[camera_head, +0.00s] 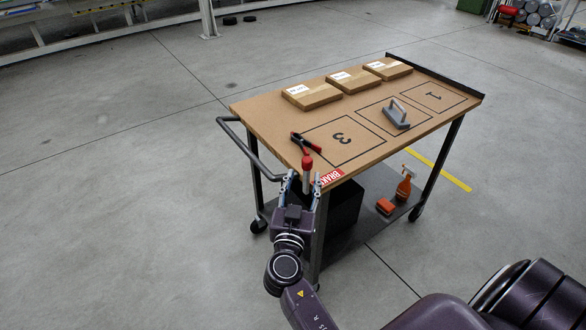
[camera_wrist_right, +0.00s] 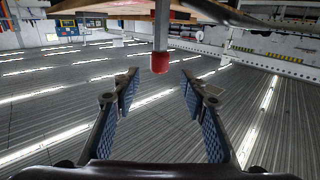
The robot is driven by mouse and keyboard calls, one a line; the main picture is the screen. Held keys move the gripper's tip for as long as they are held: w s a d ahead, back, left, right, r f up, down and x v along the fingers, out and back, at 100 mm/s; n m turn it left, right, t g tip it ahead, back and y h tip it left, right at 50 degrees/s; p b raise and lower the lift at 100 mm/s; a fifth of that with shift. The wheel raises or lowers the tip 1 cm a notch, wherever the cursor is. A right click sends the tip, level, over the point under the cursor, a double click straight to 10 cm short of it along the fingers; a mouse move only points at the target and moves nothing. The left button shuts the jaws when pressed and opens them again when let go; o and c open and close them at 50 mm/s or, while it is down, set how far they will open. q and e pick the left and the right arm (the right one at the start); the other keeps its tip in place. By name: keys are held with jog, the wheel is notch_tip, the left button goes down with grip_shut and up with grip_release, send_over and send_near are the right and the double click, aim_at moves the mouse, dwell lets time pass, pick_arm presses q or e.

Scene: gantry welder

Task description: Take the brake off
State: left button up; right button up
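The brake lever's red knob (camera_head: 307,162) stands upright at the near corner of the cart, beside a red label (camera_head: 331,177) whose visible letters read "BRAK". The knob and its grey rod also show in the right wrist view (camera_wrist_right: 160,63), centred between my fingers. My right gripper (camera_head: 303,188) is open and empty, just below the knob in the head view. Its two fingers (camera_wrist_right: 160,90) are spread on either side of the knob in the wrist view, with no contact visible. My left gripper is in neither view.
The cart's wooden top (camera_head: 262,117) holds several things: cardboard boxes (camera_head: 312,94), a red and black clamp (camera_head: 304,143) and a grey handled tool (camera_head: 397,114). A spray bottle (camera_head: 404,187) and an orange block (camera_head: 385,207) sit on the lower shelf. Floor to the left is clear.

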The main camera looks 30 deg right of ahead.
aim_at(306, 165)
jog(key=p+x, duration=0.2)
jog(key=x, duration=0.4)
jog(key=shift+w+d, duration=0.15)
jog(key=shift+w+d+p, duration=0.2)
jog(key=shift+w+p, duration=0.1)
jog(key=shift+p, duration=0.05)
jog(key=shift+w+d+f, duration=0.15)
jog(key=shift+w+d, duration=0.1)
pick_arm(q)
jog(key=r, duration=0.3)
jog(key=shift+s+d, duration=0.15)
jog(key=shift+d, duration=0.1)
pick_arm(e)
grip_shut()
